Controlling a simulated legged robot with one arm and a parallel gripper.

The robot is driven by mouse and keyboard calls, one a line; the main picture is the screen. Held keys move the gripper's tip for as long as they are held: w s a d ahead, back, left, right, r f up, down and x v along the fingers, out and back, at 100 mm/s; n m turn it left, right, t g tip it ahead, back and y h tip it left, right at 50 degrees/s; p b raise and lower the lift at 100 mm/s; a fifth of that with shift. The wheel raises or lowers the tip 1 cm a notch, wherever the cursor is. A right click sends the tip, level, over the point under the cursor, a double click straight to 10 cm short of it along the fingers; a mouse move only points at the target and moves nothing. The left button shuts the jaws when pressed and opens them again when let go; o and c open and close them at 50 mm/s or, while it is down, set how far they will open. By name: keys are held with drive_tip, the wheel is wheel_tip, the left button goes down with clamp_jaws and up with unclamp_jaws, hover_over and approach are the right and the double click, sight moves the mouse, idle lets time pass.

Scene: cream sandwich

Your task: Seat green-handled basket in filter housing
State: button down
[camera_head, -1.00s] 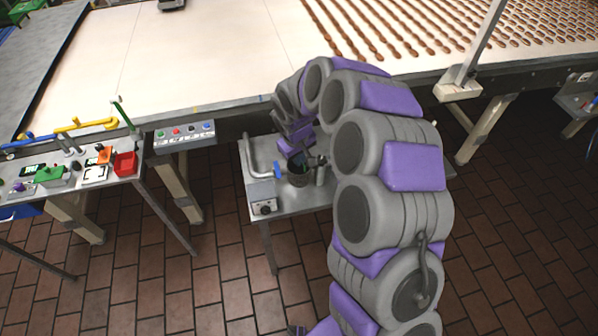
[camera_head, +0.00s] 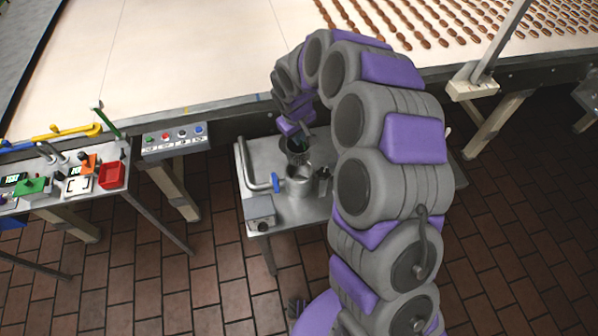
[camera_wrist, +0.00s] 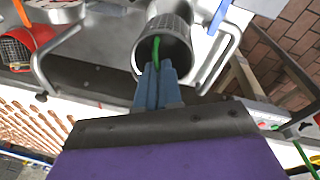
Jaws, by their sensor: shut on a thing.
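The basket (camera_head: 297,152) is a dark mesh cup with a green handle (camera_wrist: 156,48). My gripper (camera_wrist: 157,68) is shut on that handle, and the basket hangs from the fingers with its open rim toward the wrist. In the head view my gripper (camera_head: 304,131) is over the small metal table, partly covered by my own arm. The filter housing (camera_head: 299,183) is a shiny metal cylinder with an open top. It stands just on the near side of the basket. The basket looks apart from it, though their height difference is hard to tell.
A bent pipe (camera_head: 256,170) and a blue valve handle (camera_head: 276,183) adjoin the housing. The conveyor (camera_head: 190,60) lies behind. A control bench (camera_head: 135,158) stands left. A red, mesh-like object (camera_wrist: 22,45) shows at the wrist view's left.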

sight(297, 151)
wheel_tip(297, 151, down, 17)
drive_tip(key=b, duration=0.6)
drive_tip(key=shift+s+d+f+b, duration=0.15)
drive_tip(key=shift+f+b, duration=0.05)
drive_tip(key=shift+b, duration=0.15)
drive_tip(key=shift+f, duration=0.1)
drive_tip(key=c, duration=1.3)
unclamp_jaws()
drive_tip(key=r, duration=0.3)
drive_tip(key=s+r+p, duration=0.1)
drive_tip(key=r, duration=0.7)
drive_tip(key=shift+s+a+r, duration=0.15)
drive_tip(key=shift+s+a, duration=0.15)
drive_tip(key=shift+s, duration=0.05)
drive_tip(key=shift+s+r, duration=0.1)
drive_tip(key=shift+r, duration=0.3)
